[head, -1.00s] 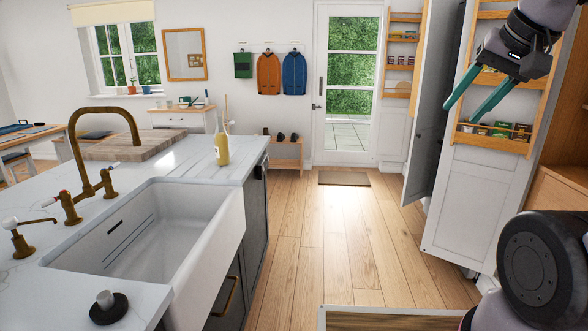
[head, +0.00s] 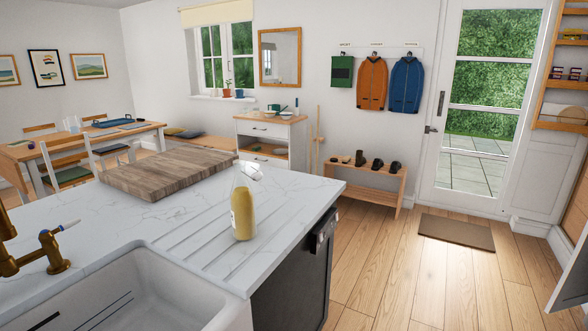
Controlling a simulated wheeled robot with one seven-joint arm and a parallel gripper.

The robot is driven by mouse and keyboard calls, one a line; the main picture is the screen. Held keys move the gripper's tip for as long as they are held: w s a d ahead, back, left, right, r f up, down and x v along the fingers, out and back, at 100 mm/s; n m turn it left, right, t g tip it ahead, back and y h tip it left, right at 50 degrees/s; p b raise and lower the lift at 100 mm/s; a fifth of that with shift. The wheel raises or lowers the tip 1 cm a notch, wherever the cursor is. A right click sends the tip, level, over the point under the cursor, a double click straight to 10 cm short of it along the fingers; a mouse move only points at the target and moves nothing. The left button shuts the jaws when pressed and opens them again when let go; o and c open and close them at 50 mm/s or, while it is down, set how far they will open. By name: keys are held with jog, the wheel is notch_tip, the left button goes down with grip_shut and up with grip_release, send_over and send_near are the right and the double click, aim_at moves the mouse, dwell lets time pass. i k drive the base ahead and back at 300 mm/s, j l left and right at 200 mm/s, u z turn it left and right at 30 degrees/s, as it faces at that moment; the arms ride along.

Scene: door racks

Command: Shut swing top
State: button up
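A glass bottle (head: 243,212) of yellow liquid stands upright on the ribbed drainer part of the white marble worktop (head: 300,196), near its right edge. Its neck is clear. A small pale swing top (head: 254,172) shows at the mouth, leaning to the right side. It looks off the mouth, but it is too small to tell how its wire sits. My gripper is not in this view.
A thick wooden board (head: 165,172) lies behind and left of the bottle. The white sink (head: 150,290) and brass tap (head: 40,252) are at the front left. Open wooden floor (head: 400,270) lies right of the worktop. A shoe bench (head: 372,180) stands by the far wall.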

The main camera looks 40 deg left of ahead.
aim_at(258, 175)
jog(key=i+u, duration=0.2)
jog(key=u, duration=0.3)
jog(key=i+l+u, duration=0.1)
jog(key=u, duration=0.35)
jog(key=i+l+u, duration=0.2)
jog(key=u, duration=1.35)
jog(key=k+j+u, duration=0.15)
jog(key=j, duration=0.15)
jog(key=j+u, duration=0.15)
jog(key=j, duration=0.1)
